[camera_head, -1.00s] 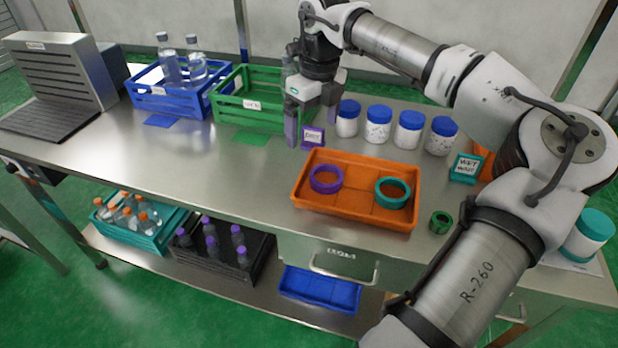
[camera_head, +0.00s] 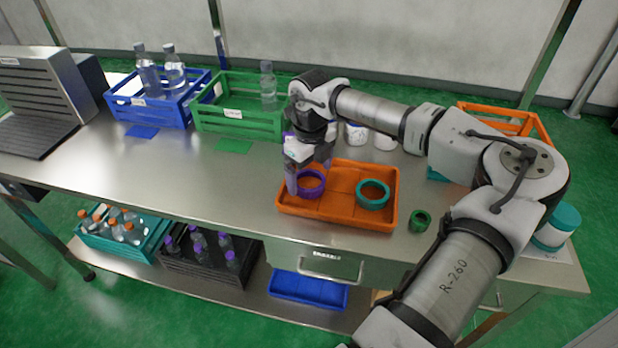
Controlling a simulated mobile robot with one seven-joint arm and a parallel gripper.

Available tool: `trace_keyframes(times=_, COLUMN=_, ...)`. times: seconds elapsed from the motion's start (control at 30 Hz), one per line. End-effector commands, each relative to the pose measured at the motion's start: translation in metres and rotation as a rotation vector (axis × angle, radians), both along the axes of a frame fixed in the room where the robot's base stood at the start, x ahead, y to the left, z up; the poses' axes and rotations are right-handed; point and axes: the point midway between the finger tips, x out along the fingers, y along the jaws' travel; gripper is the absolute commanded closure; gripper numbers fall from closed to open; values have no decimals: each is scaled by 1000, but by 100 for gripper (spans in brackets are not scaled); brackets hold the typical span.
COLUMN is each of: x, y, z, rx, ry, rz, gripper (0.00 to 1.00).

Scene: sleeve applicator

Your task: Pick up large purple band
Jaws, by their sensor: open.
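The large purple band (camera_head: 313,194) lies flat in the left part of the orange tray (camera_head: 347,219). A teal band (camera_head: 373,205) lies in the right part of the same tray. My gripper (camera_head: 309,178) points down at the purple band and is open. One finger shows at the band's left side, and the other is near its far right side. The gripper covers the band's far part. I cannot tell whether the fingers touch it or how high the tips are.
A small green ring (camera_head: 420,221) lies on the steel table right of the tray. A green crate (camera_head: 235,124) and a blue crate (camera_head: 150,116) stand at the back left. The table's left middle is clear.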

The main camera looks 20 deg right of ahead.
Motion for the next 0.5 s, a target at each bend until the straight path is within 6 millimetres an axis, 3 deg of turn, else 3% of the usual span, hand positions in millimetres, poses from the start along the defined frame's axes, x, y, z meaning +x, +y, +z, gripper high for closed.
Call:
trace_keyframes(times=0.13, x=0, y=1, z=-15, rx=1, ry=0, rz=1, gripper=4)
trace_keyframes(times=0.37, x=0, y=0, z=-19, rx=0, ry=-2, rz=1, gripper=4)
trace_keyframes(times=0.5, x=0, y=0, z=-18, rx=0, ry=-1, rz=0, gripper=19)
